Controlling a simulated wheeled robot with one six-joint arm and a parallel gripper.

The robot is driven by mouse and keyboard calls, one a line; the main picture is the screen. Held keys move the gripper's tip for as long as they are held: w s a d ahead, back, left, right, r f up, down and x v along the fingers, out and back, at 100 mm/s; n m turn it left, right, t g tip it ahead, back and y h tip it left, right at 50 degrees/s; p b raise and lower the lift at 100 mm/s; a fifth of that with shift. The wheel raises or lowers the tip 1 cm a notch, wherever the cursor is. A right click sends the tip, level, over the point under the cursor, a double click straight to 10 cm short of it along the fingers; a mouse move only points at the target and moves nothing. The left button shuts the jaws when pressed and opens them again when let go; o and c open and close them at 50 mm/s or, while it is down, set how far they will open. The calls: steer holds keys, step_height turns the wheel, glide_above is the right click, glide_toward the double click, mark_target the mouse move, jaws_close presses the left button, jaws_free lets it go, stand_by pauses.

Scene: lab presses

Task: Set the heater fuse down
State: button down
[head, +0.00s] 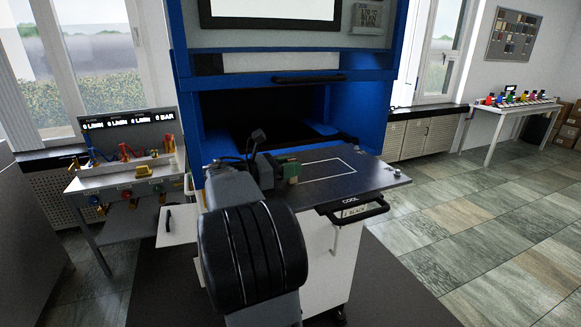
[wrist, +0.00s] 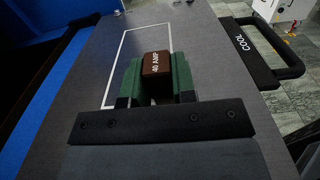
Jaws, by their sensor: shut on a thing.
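The heater fuse is a brown block marked "40 AMP" (wrist: 156,64) in the wrist view. My gripper (head: 287,170) is shut on it, with a green-padded finger on each side. The fuse is over the dark COOL plate (head: 335,182), which also shows in the wrist view (wrist: 212,75). A white rectangle outline (wrist: 112,65) is on the plate. The fuse and fingers cover part of the outline in the wrist view. I cannot tell whether the fuse touches the plate. In the head view the fuse is mostly hidden by my gripper.
The blue press (head: 187,90) with its dark opening stands behind the plate. A black handle (wrist: 268,55) sticks out from the plate's COOL side. A bench with gauges and valves (head: 125,175) is at left. A white table with coloured items (head: 515,105) is far right.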

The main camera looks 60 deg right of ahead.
steer(key=shift+f, duration=0.15)
steer(key=c, duration=0.9)
jaws_free()
steer(key=shift+c, duration=0.2)
steer(key=shift+a, duration=0.1)
steer(key=v, duration=1.1)
steer(key=shift+w+a+b, duration=0.3)
steer(key=shift+b, duration=0.05)
